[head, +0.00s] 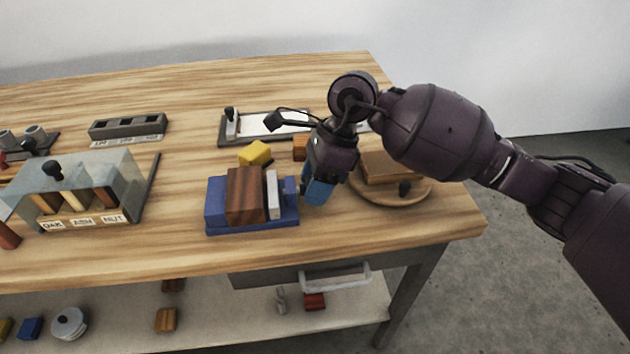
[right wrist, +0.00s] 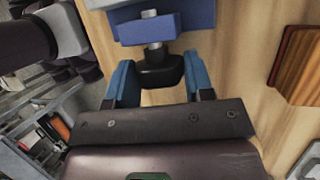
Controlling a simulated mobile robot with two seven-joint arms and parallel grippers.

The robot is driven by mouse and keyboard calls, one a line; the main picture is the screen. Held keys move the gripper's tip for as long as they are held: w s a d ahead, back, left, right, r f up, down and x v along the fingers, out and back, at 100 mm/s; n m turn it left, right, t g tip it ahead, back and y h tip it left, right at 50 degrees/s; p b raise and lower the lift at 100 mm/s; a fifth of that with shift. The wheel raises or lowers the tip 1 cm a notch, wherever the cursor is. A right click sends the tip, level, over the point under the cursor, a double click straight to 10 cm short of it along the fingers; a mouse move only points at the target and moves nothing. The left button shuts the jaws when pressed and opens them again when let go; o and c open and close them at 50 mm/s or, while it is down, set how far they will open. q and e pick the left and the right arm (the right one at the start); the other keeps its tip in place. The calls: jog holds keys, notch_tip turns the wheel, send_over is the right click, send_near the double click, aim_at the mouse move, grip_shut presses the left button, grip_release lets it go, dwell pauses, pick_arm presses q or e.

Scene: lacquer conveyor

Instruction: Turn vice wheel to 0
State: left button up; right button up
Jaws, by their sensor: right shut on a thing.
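The blue vice (head: 255,224) sits near the front edge of the table, with a dark brown wood block (head: 246,196) and a pale plate between its jaws. My right gripper (head: 318,192) is at the vice's right end, its blue fingers pointing down. In the right wrist view, the black vice wheel (right wrist: 160,68) sits on a short metal screw beside the blue vice body (right wrist: 150,28). My right gripper (right wrist: 160,86) has one finger on either side of the wheel. In the head view the gripper hides the wheel. No number or mark on the wheel is readable. My left gripper is not in view.
A round wooden board (head: 375,194) with a wood block is close to the right of my gripper. A yellow block (head: 255,153) lies behind the vice. A clear-fronted sorter (head: 90,185) with labelled bins stands at left. A drawer handle (head: 335,279) is below the table edge.

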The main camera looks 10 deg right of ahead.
jog(key=shift+s+r+t+p, duration=0.1)
jog(key=shift+r+t+p, duration=0.1)
jog(key=shift+t+p, duration=0.45)
jog(key=shift+s+n+t+p, duration=0.1)
jog(key=shift+n+t+p, duration=0.3)
jog(key=shift+t, duration=1.05)
jog(key=shift+s+t+p, duration=0.1)
jog(key=shift+t+p, duration=0.35)
jog(key=shift+t, duration=0.35)
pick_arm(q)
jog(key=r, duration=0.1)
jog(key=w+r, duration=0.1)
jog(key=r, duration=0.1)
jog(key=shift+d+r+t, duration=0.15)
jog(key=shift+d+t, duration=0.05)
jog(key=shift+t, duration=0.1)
pick_arm(e)
jog(key=shift+f+n+t, duration=0.15)
jog(key=shift+n+t, duration=0.15)
jog(key=shift+f, duration=0.1)
jog(key=o, duration=0.9)
